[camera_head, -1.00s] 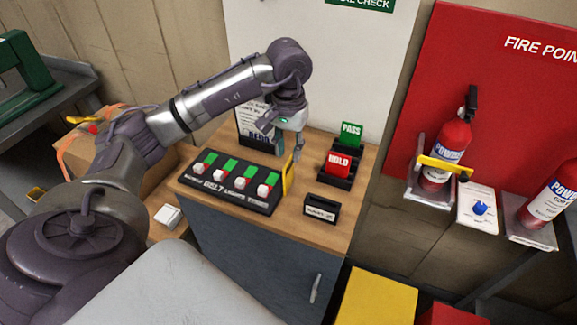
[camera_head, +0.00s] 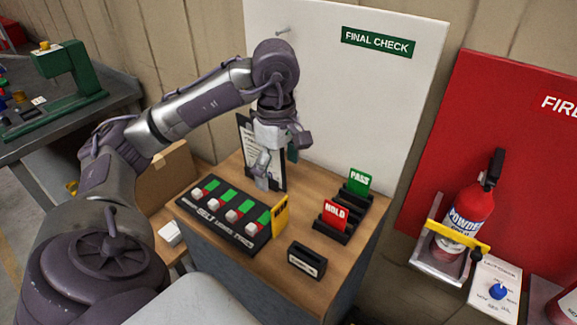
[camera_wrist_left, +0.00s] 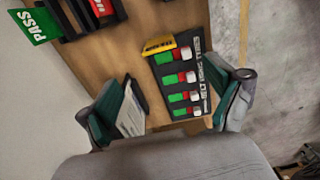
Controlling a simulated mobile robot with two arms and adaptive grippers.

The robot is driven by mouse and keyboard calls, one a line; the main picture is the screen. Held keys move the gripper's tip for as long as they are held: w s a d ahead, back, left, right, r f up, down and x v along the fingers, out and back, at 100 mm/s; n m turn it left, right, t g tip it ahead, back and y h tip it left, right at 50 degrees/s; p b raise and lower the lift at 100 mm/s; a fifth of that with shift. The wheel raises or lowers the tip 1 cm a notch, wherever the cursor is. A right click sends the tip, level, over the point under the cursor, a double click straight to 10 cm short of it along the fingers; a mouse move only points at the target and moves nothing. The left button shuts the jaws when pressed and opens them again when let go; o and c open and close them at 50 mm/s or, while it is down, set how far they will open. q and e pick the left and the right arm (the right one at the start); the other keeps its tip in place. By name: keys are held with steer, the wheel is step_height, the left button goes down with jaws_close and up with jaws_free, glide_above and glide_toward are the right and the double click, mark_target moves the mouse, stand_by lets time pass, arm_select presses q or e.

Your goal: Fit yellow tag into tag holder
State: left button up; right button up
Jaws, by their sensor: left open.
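The yellow tag (camera_head: 281,215) stands upright at the right end of the black belt-lights board (camera_head: 222,238). It also shows in the left wrist view (camera_wrist_left: 160,45). A small black holder with a white label (camera_head: 307,261) stands apart, in front and to the right of the tag. A black stepped rack (camera_head: 331,235) holds a red HOLD tag (camera_head: 334,215) and a green PASS tag (camera_head: 359,181). My left gripper (camera_head: 277,170) is open and empty, above the table behind the board, apart from the yellow tag. My right gripper is out of view.
A clipboard (camera_head: 246,138) leans at the back behind my left gripper. The board carries several white switches. Bare wood (camera_head: 302,190) lies between gripper and rack. A white panel (camera_head: 335,90) rises behind the table; a fire extinguisher (camera_head: 468,212) stands at right.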

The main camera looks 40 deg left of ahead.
arm_select(q)
glide_above(279, 203)
steer(key=f, duration=0.4)
steer(key=shift+s+f+b, duration=0.3)
step_height(279, 203, down, 3)
steer(key=shift+w+f, duration=0.15)
steer(key=shift+f, duration=0.25)
steer(key=shift+f+p, duration=0.25)
steer(key=shift+p, duration=0.15)
steer(key=f+p, duration=0.1)
steer(key=f, duration=0.3)
steer(key=shift+w+f+p, duration=0.2)
steer(key=shift+p, duration=0.2)
steer(key=shift+f, duration=0.15)
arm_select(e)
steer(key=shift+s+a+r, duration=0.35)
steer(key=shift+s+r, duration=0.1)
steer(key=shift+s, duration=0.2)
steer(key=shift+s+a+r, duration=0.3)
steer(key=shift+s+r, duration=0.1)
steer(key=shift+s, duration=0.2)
arm_select(q)
steer(key=c, duration=1)
steer(key=shift+c, duration=0.6)
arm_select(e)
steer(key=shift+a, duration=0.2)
